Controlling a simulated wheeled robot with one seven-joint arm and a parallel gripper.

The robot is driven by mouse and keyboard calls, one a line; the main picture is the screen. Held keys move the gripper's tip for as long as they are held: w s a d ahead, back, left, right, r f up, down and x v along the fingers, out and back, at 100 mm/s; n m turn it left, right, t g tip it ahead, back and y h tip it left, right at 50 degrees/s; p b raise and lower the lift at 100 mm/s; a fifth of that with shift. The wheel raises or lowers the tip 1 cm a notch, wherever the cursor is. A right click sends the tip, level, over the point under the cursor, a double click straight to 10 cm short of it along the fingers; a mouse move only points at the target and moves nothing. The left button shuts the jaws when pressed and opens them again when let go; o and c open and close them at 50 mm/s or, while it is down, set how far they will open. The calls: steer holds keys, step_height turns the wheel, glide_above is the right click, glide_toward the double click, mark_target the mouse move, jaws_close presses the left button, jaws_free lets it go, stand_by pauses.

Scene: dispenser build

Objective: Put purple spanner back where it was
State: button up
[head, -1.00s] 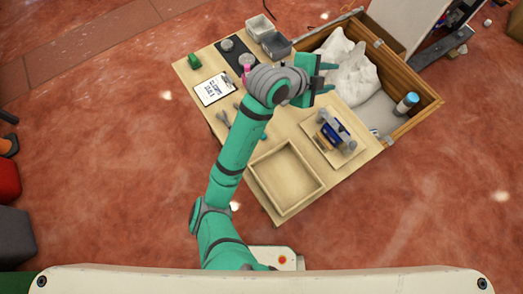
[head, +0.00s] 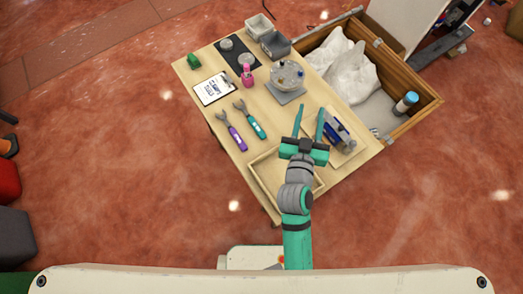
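Nothing shows between the fingers. The wooden tray (head: 258,186) is partly hidden under my gripper and wrist.
A blue and grey device (head: 336,133) stands on a board close right of my fingers. Behind are a round grey fixture (head: 287,76), a pink item (head: 247,76), a clipboard (head: 214,88) and grey bins (head: 275,44). A crate (head: 425,105) adjoins the table's right.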

steer(key=s+a+f+y, duration=0.1)
steer(key=s+a, duration=0.3)
steer(key=s, duration=0.4)
steer(key=s+a+f+n+y, duration=0.1)
steer(key=s+a+f, duration=0.1)
steer(key=s+a, duration=0.3)
steer(key=s+a+f+g+y, duration=0.1)
steer(key=s+a, duration=0.4)
steer(key=s, duration=0.8)
steer(key=shift+s+f+n+y, duration=0.25)
steer(key=shift+f+n+y, duration=0.15)
steer(key=shift+f+y, duration=0.15)
